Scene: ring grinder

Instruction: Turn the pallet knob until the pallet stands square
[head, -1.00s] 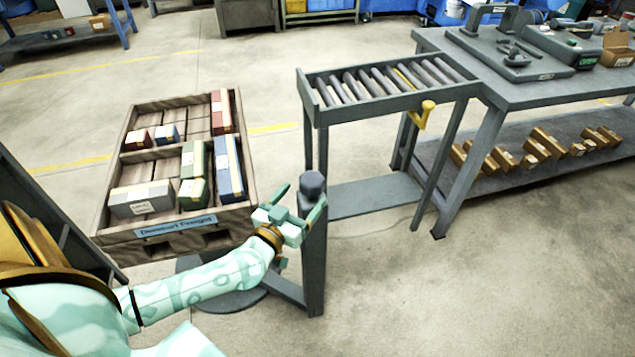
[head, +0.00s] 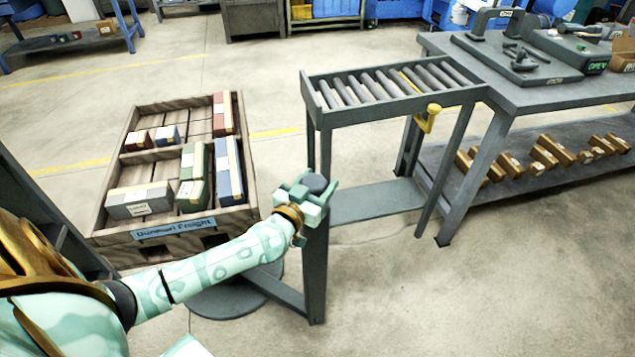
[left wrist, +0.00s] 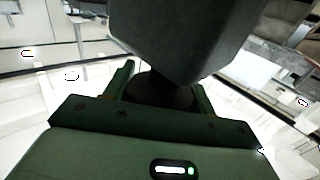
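The pallet (head: 108,212) is a brown wooden tray with boxes on it and a blue label on its front side. It stands at the left in the head view, its front edge slanting up to the right. The pallet knob (head: 316,183) is a dark faceted cap on top of a grey post. My left gripper (head: 318,180) is at the knob with a finger on each side; whether the fingers press on it is unclear. In the left wrist view the dark knob (left wrist: 185,35) fills the upper middle and partly hides the green fingers. My right gripper is out of view.
A roller stand (head: 395,110) with a yellow handle (head: 428,118) stands right of the post. It adjoins a grey workbench (head: 545,98) with brown blocks on its lower shelf. The floor (head: 400,300) at the front right is clear.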

